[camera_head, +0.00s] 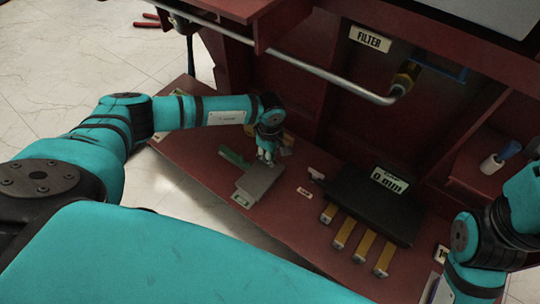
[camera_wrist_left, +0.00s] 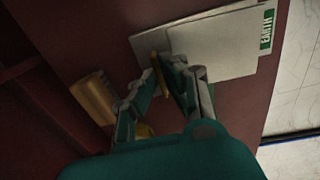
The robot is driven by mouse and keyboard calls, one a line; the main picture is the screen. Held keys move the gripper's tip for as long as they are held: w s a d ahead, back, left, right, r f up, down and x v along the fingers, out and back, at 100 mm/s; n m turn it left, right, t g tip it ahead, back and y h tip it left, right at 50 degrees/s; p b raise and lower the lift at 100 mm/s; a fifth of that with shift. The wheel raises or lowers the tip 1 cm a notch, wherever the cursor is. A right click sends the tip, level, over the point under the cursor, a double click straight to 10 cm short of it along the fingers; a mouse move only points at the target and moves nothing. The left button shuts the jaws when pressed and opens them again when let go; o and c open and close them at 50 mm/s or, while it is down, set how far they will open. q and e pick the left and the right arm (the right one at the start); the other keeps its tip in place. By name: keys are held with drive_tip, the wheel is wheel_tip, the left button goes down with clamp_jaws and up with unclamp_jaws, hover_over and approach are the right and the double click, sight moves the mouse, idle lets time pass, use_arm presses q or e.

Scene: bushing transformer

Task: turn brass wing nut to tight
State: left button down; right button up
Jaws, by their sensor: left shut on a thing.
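The grey plate also shows in the head view (camera_head: 260,183). A green EARTH label (camera_wrist_left: 267,29) sits at its end. My right arm shows at the right, but its gripper is out of sight.
A yellow block (camera_wrist_left: 93,97) lies beside the fingers. Right of the plate stand a black box (camera_head: 365,205) with a label and several yellow bars (camera_head: 343,233). A grey pipe (camera_head: 300,68) and a FILTER sign (camera_head: 370,39) are above. A green piece (camera_head: 234,158) lies left of the gripper.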

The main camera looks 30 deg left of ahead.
use_arm(q)
drive_tip(key=c, duration=1.5)
unclamp_jaws()
drive_tip(key=shift+r, duration=0.15)
wheel_tip(320, 180, up, 12)
drive_tip(key=shift+f, duration=0.1)
